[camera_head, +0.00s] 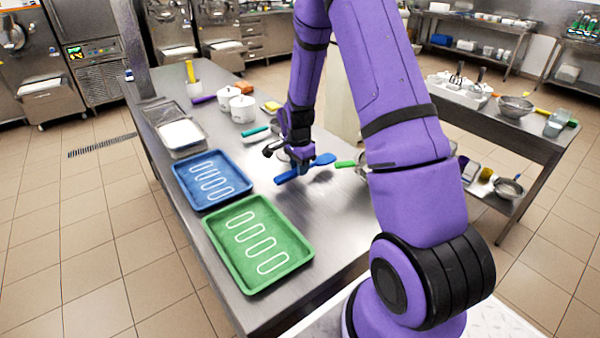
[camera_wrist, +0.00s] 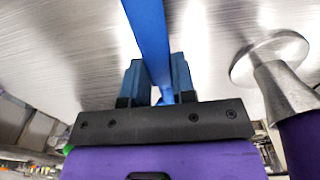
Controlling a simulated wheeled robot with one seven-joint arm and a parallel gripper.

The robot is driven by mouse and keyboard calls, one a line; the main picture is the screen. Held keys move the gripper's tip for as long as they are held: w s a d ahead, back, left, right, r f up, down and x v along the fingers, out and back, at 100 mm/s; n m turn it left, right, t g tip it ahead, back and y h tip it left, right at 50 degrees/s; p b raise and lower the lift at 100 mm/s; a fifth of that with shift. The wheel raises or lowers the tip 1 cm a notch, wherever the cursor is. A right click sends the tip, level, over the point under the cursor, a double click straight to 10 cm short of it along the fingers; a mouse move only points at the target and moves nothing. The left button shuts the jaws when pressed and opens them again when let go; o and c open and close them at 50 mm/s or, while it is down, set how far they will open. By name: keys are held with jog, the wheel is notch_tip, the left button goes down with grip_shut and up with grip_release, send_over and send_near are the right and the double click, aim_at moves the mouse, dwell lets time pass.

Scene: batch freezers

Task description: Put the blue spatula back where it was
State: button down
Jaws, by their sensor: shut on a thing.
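The blue spatula (camera_head: 319,161) shows in the head view over the middle of the steel table (camera_head: 335,205), just right of the trays. My gripper (camera_head: 296,170) is shut on it. In the wrist view the blue spatula (camera_wrist: 148,38) runs up from between the fingers of my gripper (camera_wrist: 157,82). Whether the spatula touches the table cannot be told. A blue tray (camera_head: 178,177) and a green tray (camera_head: 240,283), each with pale looped outlines, lie on the table to the left.
White lidded pots (camera_head: 242,117), a metal pan (camera_head: 157,112) and a white-filled container (camera_head: 181,152) stand farther back. A teal-handled tool (camera_head: 256,131) and a green-handled tool (camera_head: 345,164) lie near my gripper. A metal disc on a stem (camera_wrist: 268,60) is close at right in the wrist view.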

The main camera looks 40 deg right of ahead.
jog(key=shift+f, duration=1.2)
jog(key=shift+f, duration=0.1)
jog(key=c, duration=0.9)
grip_release()
jog(key=shift+c, duration=0.2)
jog(key=s+a+r+n+t, duration=0.1)
jog(key=s+a+r+n, duration=0.1)
jog(key=r, duration=1)
jog(key=s+a+r+n, duration=0.2)
jog(key=a+r, duration=0.1)
jog(key=r, duration=0.8)
jog(key=s+a+r+n+t, duration=0.1)
jog(key=s+a+r+n, duration=0.2)
jog(key=s, duration=0.5)
jog(key=s+a+r+n+t, duration=0.1)
jog(key=s+a+r+n, duration=0.3)
jog(key=s+r+n, duration=0.2)
jog(key=s+a+r+n+t, duration=0.2)
jog(key=s+r+n, duration=0.3)
jog(key=s, duration=0.6)
jog(key=shift+a+r, duration=0.7)
jog(key=shift+r, duration=0.1)
